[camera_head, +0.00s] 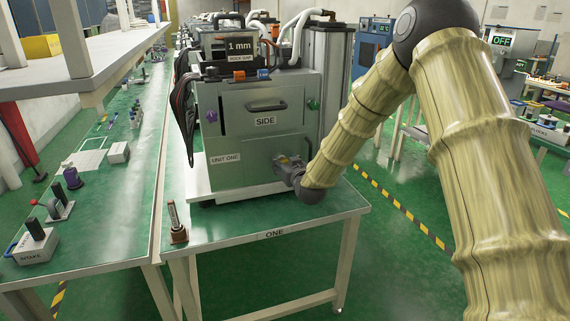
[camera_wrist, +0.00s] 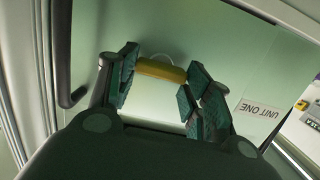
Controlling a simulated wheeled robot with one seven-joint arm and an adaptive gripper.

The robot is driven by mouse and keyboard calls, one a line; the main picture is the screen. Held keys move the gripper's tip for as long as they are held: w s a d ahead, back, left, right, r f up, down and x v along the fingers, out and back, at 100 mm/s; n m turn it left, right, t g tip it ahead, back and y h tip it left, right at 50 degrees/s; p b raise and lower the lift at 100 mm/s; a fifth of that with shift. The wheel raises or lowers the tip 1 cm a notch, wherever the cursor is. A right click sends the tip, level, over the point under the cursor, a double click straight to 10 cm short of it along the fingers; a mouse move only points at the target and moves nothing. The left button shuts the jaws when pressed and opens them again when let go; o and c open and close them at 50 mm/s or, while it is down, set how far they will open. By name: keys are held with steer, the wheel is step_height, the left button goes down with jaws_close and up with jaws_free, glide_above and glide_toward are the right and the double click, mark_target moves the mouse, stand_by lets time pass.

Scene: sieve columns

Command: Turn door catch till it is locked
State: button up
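The door catch is a yellow bar (camera_wrist: 161,70) on the pale green front of the unit in the wrist view. I cannot tell the catch's lock position.
The unit stands on a white base on a green table (camera_head: 310,222) marked "ONE". A dark handle (camera_head: 267,106), a purple knob (camera_head: 211,117) and a green knob (camera_head: 313,104) are on its front.

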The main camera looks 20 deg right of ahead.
steer(key=o, duration=0.5)
steer(key=shift+s, duration=0.1)
steer(key=s+r, duration=0.2)
steer(key=s, duration=1)
steer(key=s+a+f+g+p, duration=0.2)
steer(key=s+f+g, duration=0.2)
steer(key=s+f, duration=0.8)
steer(key=s+a+f+g+p, duration=0.15)
steer(key=s+f+g, duration=0.45)
steer(key=f, duration=1)
steer(key=s+f+g, duration=0.2)
steer(key=s+f, duration=0.1)
steer(key=s, duration=0.8)
steer(key=s+f+g+p, duration=0.1)
steer(key=s+f, duration=0.3)
steer(key=s, duration=0.7)
steer(key=s+a+f+g+p, duration=0.1)
steer(key=s+f+g, duration=0.2)
steer(key=s, duration=0.8)
steer(key=shift+s+f+m, duration=0.1)
steer(key=shift+f+m, duration=0.05)
steer(key=shift+m, duration=0.25)
